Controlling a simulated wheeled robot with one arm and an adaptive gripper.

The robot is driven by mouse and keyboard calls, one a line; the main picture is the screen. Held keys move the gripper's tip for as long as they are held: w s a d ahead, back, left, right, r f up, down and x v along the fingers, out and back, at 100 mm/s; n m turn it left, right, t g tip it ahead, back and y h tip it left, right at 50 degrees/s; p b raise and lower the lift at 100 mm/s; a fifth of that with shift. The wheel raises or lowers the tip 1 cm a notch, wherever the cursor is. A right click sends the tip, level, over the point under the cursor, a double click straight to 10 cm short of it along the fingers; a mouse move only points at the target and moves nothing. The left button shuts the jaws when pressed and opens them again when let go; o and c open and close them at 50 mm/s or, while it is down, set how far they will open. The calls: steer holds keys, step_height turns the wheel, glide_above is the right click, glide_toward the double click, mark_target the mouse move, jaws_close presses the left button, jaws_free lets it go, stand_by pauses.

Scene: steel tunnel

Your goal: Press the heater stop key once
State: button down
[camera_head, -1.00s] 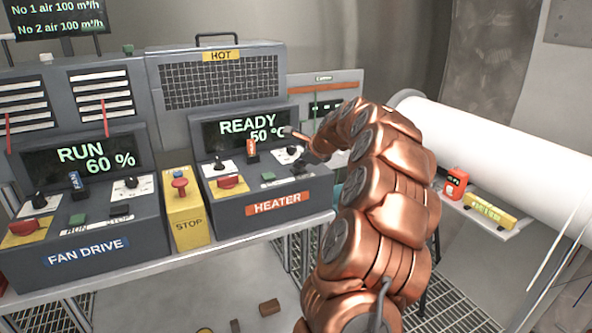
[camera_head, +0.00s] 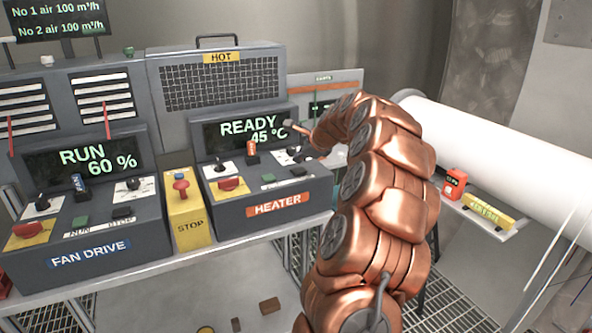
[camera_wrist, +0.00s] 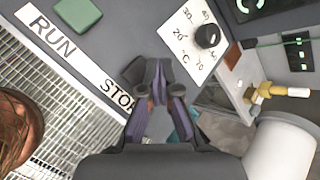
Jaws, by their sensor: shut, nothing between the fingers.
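The heater unit (camera_head: 262,207) has a HEATER label, and its display (camera_head: 244,132) reads READY 45 °C. Its green key (camera_head: 268,178) also shows in the wrist view (camera_wrist: 80,14). The dark stop key (camera_head: 298,171) sits to the right of the green key. My gripper is shut and empty, pointing toward the panel near the STOP end. In the head view my copper arm largely hides it. I cannot tell whether it touches anything.
A numbered dial (camera_wrist: 207,36) is close to my fingers. A red switch (camera_head: 229,184) and an orange-topped lever (camera_head: 251,150) stand on the heater. A yellow STOP box (camera_head: 188,222) separates it from the fan drive (camera_head: 90,240). A white cylinder (camera_head: 510,150) lies at right.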

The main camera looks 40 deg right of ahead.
mark_target(299, 171)
steer(key=shift+r+p, duration=1.2)
steer(key=shift+r, duration=0.9)
steer(key=shift+a, duration=0.15)
steer(key=s+a+f+n+g+y, duration=0.1)
steer(key=s+a+n+g, duration=0.3)
steer(key=a, duration=0.8)
steer(key=s+a+n+t+y, duration=0.1)
steer(key=s+a+n+y, duration=0.1)
steer(key=a+n, duration=0.65)
steer(key=s+a+f+n+g+y, duration=0.1)
steer(key=s+a+n+g, duration=0.15)
steer(key=a, duration=1.25)
steer(key=s+a+f+n+g, duration=0.35)
steer(key=s+a+n, duration=0.4)
steer(key=s, duration=0.55)
steer(key=s+f+n+g+h, duration=0.1)
steer(key=s+f+n, duration=0.1)
steer(key=s, duration=0.6)
steer(key=s+a+f+n+g+h, duration=0.1)
steer(key=s+f+n, duration=0.2)
steer(key=s, duration=0.5)
steer(key=shift+s+a+n+h, duration=0.2)
steer(key=shift+s+n+h, duration=0.2)
steer(key=shift+n, duration=0.15)
steer(key=c, duration=1.9)
jaws_free()
